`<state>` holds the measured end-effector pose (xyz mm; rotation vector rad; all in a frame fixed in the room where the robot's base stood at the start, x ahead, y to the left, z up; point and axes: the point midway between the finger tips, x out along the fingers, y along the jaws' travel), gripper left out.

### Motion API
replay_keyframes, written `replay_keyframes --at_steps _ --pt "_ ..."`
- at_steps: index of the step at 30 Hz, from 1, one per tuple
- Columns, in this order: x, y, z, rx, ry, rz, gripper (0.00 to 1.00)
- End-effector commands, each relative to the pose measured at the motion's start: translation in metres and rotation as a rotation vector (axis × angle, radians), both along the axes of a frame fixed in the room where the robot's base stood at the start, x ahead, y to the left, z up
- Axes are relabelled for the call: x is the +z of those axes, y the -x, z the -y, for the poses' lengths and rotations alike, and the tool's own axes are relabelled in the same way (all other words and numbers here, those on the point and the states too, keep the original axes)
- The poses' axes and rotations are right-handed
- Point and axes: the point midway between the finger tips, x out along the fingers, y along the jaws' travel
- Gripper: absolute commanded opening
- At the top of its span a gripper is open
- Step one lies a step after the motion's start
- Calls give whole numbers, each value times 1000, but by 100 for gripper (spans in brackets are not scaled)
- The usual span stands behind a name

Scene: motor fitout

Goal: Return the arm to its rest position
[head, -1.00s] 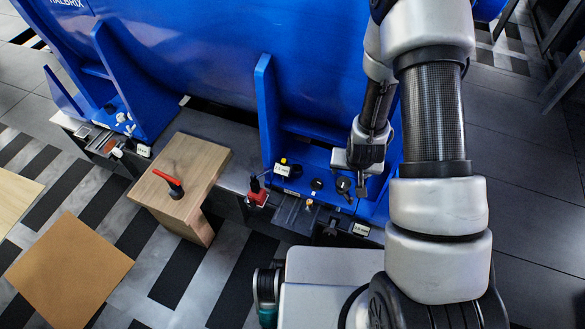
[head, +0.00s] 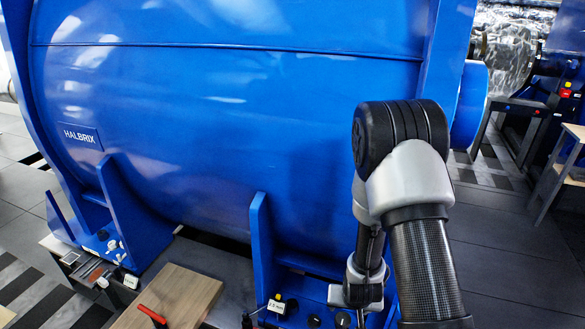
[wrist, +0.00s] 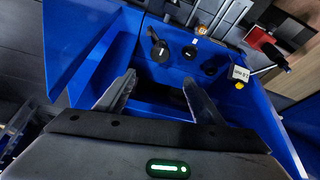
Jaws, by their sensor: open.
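My gripper (wrist: 160,84) is open in the wrist view, with its two fingers apart and nothing between them. It points at a blue foot of the motor, close to a recess with dark round bolt heads (wrist: 160,51). In the head view my gripper (head: 358,290) hangs low at the bottom right, in front of the large blue motor (head: 200,130) marked HALBRIX. My arm is bent, with its elbow high in front of the motor's right side. The fingertips are hard to make out in the head view.
A wooden block (head: 180,297) with a red-handled lever (head: 152,315) stands at the lower edge. An upright blue rib (head: 262,250) is left of my gripper. A table (head: 560,175) stands at the far right. Grey floor (head: 500,235) right of my arm is clear.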

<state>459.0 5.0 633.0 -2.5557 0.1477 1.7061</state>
Motion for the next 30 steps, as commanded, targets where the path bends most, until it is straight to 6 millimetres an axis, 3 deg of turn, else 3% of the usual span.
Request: replay_keyframes --at_steps 5,8,13,17,21,24,30 --pt "54 -14 -3 4 -14 22 62" --pt "109 -18 -5 11 -26 35 62" --pt "203 -2 -6 35 -38 51 62" --pt "268 25 -5 53 -41 64 62" --pt "326 66 -3 77 -35 79 62" --pt "354 95 -1 87 -28 85 62" --pt "385 142 2 105 -11 93 62"
